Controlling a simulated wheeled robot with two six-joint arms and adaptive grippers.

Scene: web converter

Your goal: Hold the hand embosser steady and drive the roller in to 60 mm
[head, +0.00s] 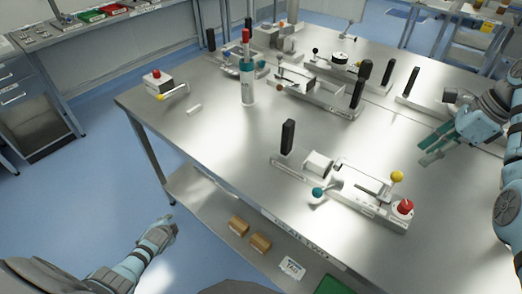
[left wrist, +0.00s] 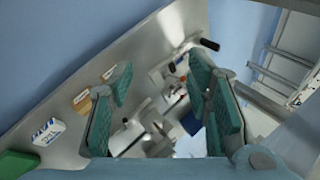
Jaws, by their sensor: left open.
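Several similar bench devices stand on the steel table; no readable label tells which is the hand embosser. The nearest device (head: 335,190) has a black upright handle (head: 288,137), a teal knob (head: 318,192), a yellow ball knob (head: 397,176) and a red button (head: 404,206). No roller or 60 mm mark can be made out. My left gripper (head: 168,230) is low, off the table's near-left edge, apart from every device. In the left wrist view it is open and empty (left wrist: 160,85). My right gripper (head: 434,146) hangs above the table's right side, touching no device; its jaw gap is unclear.
More devices line the table's back. A teal-topped cylinder (head: 247,82) and a small box with a red button (head: 156,83) stand at the left. The shelf below holds brown boxes (head: 238,225), a white tag box (head: 292,267) and a green bin (head: 333,286).

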